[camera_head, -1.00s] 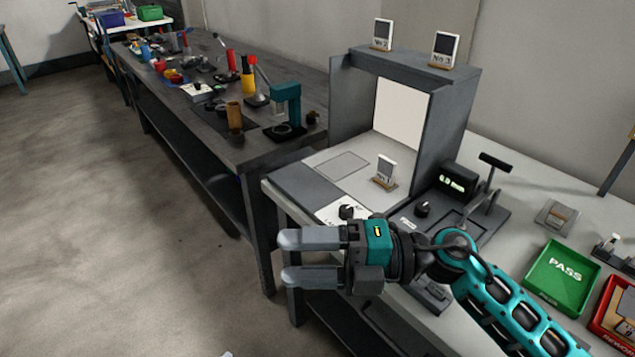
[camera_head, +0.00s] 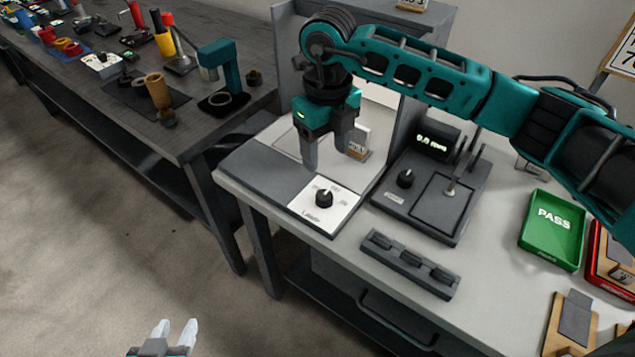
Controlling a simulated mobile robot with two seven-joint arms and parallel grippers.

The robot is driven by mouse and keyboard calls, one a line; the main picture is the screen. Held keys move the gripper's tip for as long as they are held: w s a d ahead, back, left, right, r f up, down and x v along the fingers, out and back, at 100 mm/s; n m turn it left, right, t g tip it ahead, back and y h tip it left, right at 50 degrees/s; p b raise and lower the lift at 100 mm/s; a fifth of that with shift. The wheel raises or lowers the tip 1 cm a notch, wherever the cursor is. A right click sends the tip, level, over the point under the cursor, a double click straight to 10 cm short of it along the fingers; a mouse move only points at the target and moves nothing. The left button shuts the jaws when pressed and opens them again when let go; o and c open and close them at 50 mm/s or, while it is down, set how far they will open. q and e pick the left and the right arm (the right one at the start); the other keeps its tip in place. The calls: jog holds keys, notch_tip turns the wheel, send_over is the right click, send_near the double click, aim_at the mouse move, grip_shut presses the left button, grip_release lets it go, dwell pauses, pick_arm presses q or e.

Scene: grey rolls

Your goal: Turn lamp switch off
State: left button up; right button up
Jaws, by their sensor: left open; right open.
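The lamp switch (camera_head: 323,198) is a black rotary knob on a white labelled plate (camera_head: 342,215) at the table's front left corner. Small marks surround the knob; I cannot read which one it points at. My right gripper (camera_head: 326,152) is open and points down, just behind and above the knob, apart from it in the picture. No object shows between its fingers. My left gripper (camera_head: 176,333) shows only in part at the bottom edge, open and empty, over the floor and away from the table.
A grey-walled booth (camera_head: 425,25) stands behind the switch, with a small card stand (camera_head: 358,143) inside. A gauge with its own black knob (camera_head: 405,178) is to the right. A dark slotted block (camera_head: 410,262) lies in front of it. A green PASS tray (camera_head: 553,228) is further right.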

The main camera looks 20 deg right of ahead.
aim_at(324, 194)
notch_tip(324, 194, down, 11)
jog(key=shift+f, duration=0.1)
jog(key=shift+c, duration=0.2)
jog(key=c, duration=1)
